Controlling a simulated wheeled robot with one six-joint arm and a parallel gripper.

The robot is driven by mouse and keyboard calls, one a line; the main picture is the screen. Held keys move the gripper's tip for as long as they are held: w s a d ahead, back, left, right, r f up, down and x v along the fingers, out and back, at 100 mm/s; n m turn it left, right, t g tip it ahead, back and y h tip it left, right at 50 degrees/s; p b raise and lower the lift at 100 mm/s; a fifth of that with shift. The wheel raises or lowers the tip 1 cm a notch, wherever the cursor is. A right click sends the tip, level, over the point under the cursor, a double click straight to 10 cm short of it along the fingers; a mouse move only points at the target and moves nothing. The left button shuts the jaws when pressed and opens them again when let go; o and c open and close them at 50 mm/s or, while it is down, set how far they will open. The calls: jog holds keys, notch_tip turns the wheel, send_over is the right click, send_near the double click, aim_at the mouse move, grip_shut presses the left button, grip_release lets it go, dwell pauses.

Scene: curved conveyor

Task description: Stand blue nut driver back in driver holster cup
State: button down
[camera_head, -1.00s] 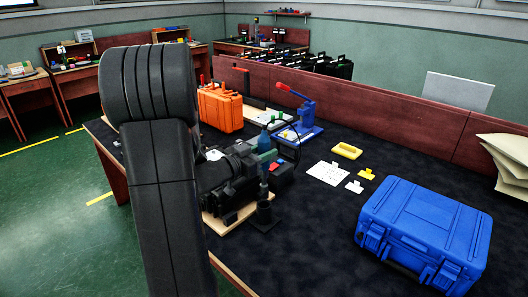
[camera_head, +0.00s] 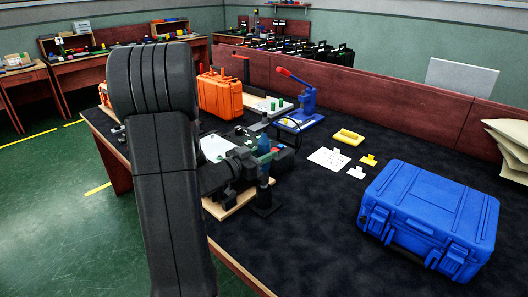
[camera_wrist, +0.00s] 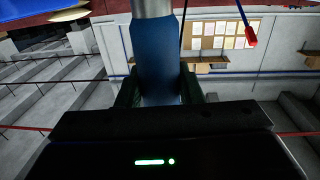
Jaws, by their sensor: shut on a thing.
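My gripper (camera_head: 266,153) is shut on the blue nut driver (camera_head: 264,142), above the left part of the dark table. In the wrist view, its blue handle (camera_wrist: 157,55) sits between both dark fingers, with the metal shaft at the picture's top. In the head view the driver looks upright with its shaft downward. The dark holster cup (camera_head: 265,201) stands directly below on a flat base. The driver's lower end lines up with the cup, but I cannot tell whether its tip is inside. My arm hides part of the table to the left.
A blue case (camera_head: 428,218) stands at the right. A blue press with a red handle (camera_head: 297,105) and an orange case (camera_head: 220,95) stand farther back.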

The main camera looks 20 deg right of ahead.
aim_at(264, 167)
jog(key=shift+f+b, duration=1.65)
jog(key=shift+f, duration=0.9)
grip_release()
jog(key=v, duration=1.4)
jog(key=shift+d, duration=0.1)
